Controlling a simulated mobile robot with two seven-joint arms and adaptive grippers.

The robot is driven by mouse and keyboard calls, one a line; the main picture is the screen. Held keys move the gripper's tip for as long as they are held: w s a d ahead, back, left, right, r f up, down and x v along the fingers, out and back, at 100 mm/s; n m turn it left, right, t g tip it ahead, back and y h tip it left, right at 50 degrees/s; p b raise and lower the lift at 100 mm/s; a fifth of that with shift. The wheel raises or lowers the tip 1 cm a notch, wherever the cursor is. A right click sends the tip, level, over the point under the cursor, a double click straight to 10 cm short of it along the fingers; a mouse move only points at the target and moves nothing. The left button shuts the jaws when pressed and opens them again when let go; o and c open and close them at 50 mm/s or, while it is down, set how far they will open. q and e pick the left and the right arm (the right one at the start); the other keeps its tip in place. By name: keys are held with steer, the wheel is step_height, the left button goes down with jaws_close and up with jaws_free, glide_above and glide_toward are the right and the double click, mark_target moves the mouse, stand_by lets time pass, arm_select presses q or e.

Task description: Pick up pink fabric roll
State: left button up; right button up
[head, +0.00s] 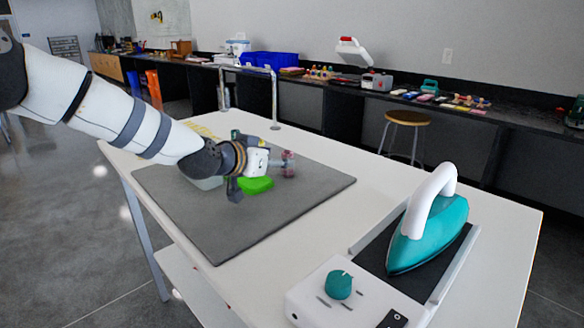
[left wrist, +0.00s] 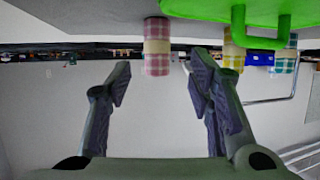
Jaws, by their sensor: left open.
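The pink fabric roll (head: 289,164) stands upright on the grey mat (head: 285,205), just beyond the fingers of my left gripper (head: 272,163). In the left wrist view the pink checked roll (left wrist: 157,48) appears upside down, between the two fingers and beyond their tips. My left gripper (left wrist: 160,82) is open and empty, with a finger to either side of the roll's line and no visible contact. My right gripper is not in view.
A bright green handled object (head: 257,185) lies beside the left gripper. Yellow (left wrist: 234,55) and green checked rolls (left wrist: 285,63) stand nearby. A teal iron (head: 430,235) rests on its base at the table's front right. The mat's front is clear.

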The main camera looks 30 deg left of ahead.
mark_target(284, 156)
arm_select(q)
steer(key=x, duration=0.3)
steer(key=b+x, duration=0.1)
steer(key=x, duration=0.1)
steer(key=shift+w+d+r, duration=0.2)
steer(key=shift+w+r, duration=0.05)
steer(key=shift+r, duration=0.2)
steer(key=c, duration=1)
